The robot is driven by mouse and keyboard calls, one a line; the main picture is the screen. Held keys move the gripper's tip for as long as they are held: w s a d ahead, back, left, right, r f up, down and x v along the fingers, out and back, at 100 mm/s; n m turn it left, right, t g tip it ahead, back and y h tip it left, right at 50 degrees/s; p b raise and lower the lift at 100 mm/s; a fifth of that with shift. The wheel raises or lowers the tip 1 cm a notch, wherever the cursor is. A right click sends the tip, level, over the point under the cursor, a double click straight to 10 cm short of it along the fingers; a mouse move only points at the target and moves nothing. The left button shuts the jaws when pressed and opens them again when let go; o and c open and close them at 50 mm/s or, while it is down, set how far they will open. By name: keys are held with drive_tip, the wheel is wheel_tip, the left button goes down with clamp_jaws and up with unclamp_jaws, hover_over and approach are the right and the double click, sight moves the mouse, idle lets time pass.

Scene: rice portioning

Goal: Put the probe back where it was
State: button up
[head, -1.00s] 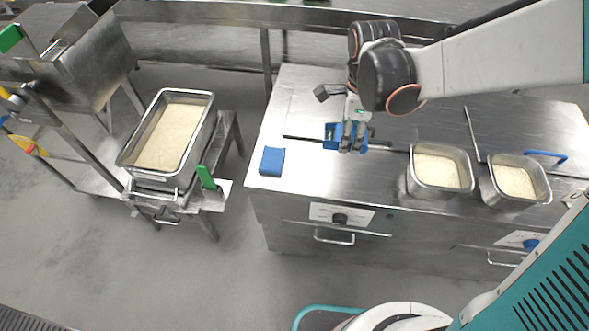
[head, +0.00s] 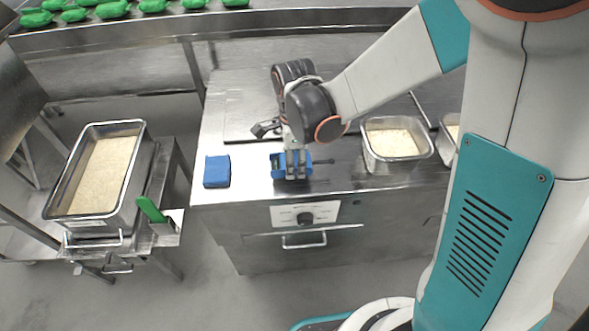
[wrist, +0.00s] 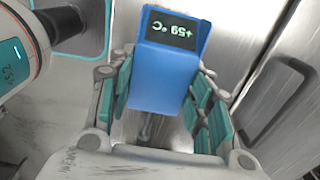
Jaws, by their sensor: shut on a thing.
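The probe has a blue body (wrist: 160,78) with a dark display reading +59 °C, upside down in the wrist view. My gripper (wrist: 160,110) is shut on the blue body, with finger pads along both sides. In the head view, my gripper (head: 297,172) points down over the steel counter near its front edge, and the blue probe (head: 277,166) shows beside the fingers. I cannot tell whether the probe touches the counter. A dark short bar (head: 323,161) shows right of the fingers; whether it belongs to the probe is unclear.
A blue block (head: 217,171) sits on the counter (head: 240,110) at left. A rice tub (head: 397,143) stands at right, another (head: 450,133) partly behind my arm. A large rice pan (head: 125,190) rests on a stand at far left. Green packs (head: 110,10) line the back conveyor.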

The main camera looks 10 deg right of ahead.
sight(295, 168)
drive_tip(key=shift+f+b, duration=0.65)
drive_tip(key=shift+f, duration=0.75)
drive_tip(key=shift+f, duration=0.2)
drive_tip(key=o, duration=1.1)
drive_tip(key=shift+c, duration=0.2)
drive_tip(key=shift+r, duration=0.15)
wheel_tip(295, 168, up, 12)
drive_tip(key=p, duration=0.4)
